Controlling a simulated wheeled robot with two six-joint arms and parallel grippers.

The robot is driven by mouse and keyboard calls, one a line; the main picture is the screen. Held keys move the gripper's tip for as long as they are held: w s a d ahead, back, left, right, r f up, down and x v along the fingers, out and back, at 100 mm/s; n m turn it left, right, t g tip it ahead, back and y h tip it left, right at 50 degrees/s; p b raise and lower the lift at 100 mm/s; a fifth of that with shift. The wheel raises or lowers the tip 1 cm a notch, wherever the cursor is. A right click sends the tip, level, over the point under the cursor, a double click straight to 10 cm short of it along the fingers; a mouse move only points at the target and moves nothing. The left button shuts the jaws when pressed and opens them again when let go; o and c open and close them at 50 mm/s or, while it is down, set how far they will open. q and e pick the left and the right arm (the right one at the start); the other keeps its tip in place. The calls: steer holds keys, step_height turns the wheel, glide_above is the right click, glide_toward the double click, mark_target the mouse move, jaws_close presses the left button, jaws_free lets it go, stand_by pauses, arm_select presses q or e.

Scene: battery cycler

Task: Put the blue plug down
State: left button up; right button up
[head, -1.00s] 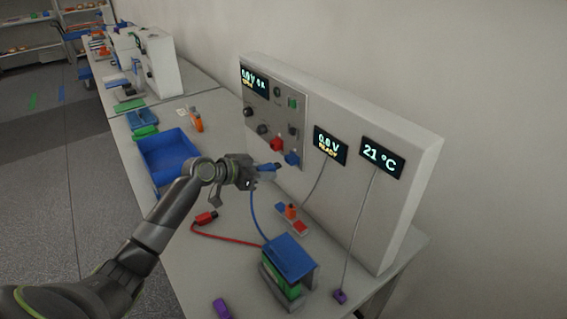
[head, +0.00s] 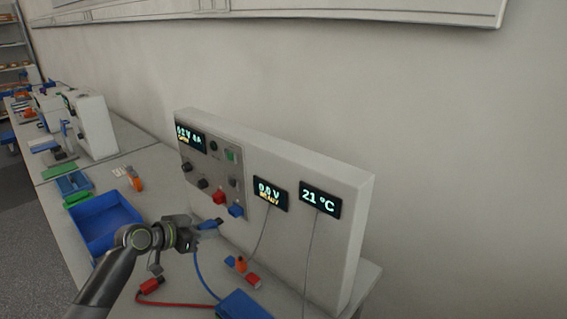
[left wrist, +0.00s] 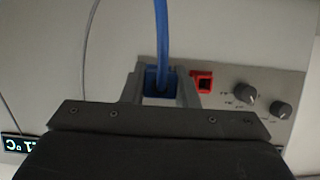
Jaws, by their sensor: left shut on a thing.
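The blue plug (head: 209,225) is held in the air by my left gripper (head: 196,232), in front of the grey panel of the cycler. My left gripper is shut on it, and the blue cable (head: 204,274) hangs from it toward the battery. In the left wrist view the fingers (left wrist: 161,88) stand either side of blue, with the blue cable (left wrist: 161,40) running up from it. The blue socket (head: 236,211) is just right of the plug in the head view, with a gap between them. My right gripper is not in view.
The red plug (head: 150,286) lies on the bench at the end of its red lead. The battery's blue top (head: 243,306) is cut off at the bottom edge. A blue bin (head: 103,222) stands left of my gripper. A small holder (head: 241,265) with coloured pieces lies on the bench.

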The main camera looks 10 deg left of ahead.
arm_select(q)
steer(key=s+d+m+g+h+b, duration=0.1)
steer(key=s+d, duration=0.3)
steer(key=s, duration=0.3)
steer(key=s+d+r+m+g+h+b, duration=0.1)
steer(key=s+d+m, duration=0.1)
steer(key=s+d, duration=0.2)
steer(key=s+d+m+g+h+b, duration=0.1)
steer(key=s+d, duration=0.4)
steer(key=s, duration=0.6)
steer(key=shift+r+m+h, duration=0.25)
steer(key=shift+m+h, duration=0.15)
steer(key=shift+h, duration=0.1)
steer(key=shift+g, duration=0.3)
